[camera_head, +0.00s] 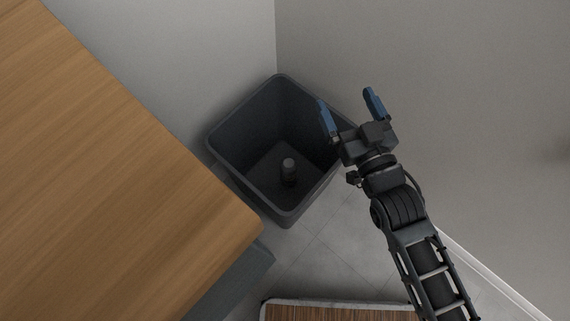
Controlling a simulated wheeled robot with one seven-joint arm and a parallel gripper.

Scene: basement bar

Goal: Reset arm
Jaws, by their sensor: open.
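My gripper (348,106) has two blue fingers spread apart with nothing between them. It is over the right rim of a dark grey square bin (245,115), close to the wall. My arm reaches up from the bottom right. A small dark cylindrical object with a lighter grey top (289,167) stands upright on the floor of the bin. I cannot tell what it is.
A wooden tabletop (110,170) fills the left, its corner close to the bin. Pale walls (490,110) meet in the corner behind the bin. A wood-topped piece with a light edge (335,312) is at the bottom. Tiled floor (315,255) shows between.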

